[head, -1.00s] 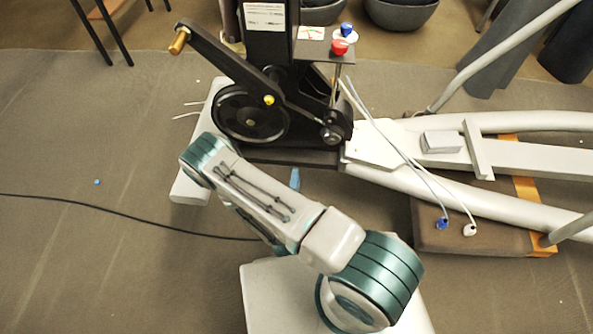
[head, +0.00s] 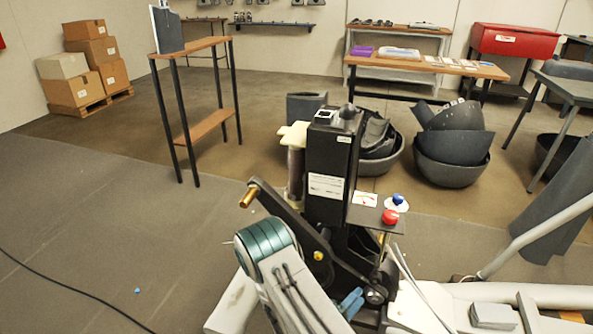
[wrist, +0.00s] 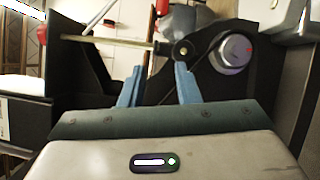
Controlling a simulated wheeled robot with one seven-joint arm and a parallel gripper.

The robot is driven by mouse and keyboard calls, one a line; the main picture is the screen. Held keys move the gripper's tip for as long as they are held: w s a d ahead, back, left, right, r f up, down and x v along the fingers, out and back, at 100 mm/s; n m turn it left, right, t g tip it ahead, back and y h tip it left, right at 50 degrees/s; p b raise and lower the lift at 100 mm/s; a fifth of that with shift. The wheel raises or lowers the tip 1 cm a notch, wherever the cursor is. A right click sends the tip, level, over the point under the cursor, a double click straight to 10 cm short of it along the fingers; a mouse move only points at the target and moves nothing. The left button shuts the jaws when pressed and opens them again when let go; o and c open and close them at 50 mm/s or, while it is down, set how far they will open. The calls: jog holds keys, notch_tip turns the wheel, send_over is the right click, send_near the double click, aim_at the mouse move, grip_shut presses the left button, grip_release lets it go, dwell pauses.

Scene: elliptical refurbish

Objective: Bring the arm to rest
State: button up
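My arm (head: 285,275) reaches up from the bottom of the head view toward a black elliptical machine (head: 330,190). My gripper's blue fingers (head: 350,303) show low beside the machine's lower pivot. In the wrist view the two fingers of my gripper (wrist: 157,85) stand apart, with no object visible between them. The black machine parts and a round hub (wrist: 232,52) lie just beyond the fingertips. I cannot tell whether the fingers touch the machine.
The crank arm with a copper handle (head: 249,197) sticks out left. A red knob (head: 390,216) and a blue knob (head: 397,199) sit on a small shelf. Grey tubs (head: 450,172), a tall wooden-topped stand (head: 190,47) and boxes (head: 73,91) stand behind. The floor at left is mostly clear.

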jog(key=s+d+r+m+g+y+p, duration=0.1)
jog(key=s+d+r+m+g+p, duration=0.35)
jog(key=r, duration=0.65)
jog(key=s+d+r+m+g+p, duration=0.1)
jog(key=s+r+m+g+p, duration=0.3)
jog(key=r+g, duration=0.45)
jog(key=s+d+r+m+g+y+p, duration=0.15)
jog(key=s+r+g+p, duration=0.3)
jog(key=r, duration=0.85)
jog(key=s+a+r+t+y+p, duration=0.1)
jog(key=a+r+t+y+p, duration=0.1)
jog(key=r, duration=0.5)
jog(key=s+a+r+m+t+y+p, duration=0.1)
jog(key=s+a+r+t+y+p, duration=0.1)
jog(key=r+y+p, duration=0.3)
jog(key=s+a+r+t+y+p, duration=0.1)
jog(key=a+r+t+y+p, duration=0.1)
jog(key=a+r+y+p, duration=0.2)
notch_tip(320, 180, up, 8)
jog(key=p, duration=0.3)
jog(key=shift+s+a+f+t, duration=0.15)
jog(key=shift+s+f+t, duration=0.1)
jog(key=shift+t, duration=0.1)
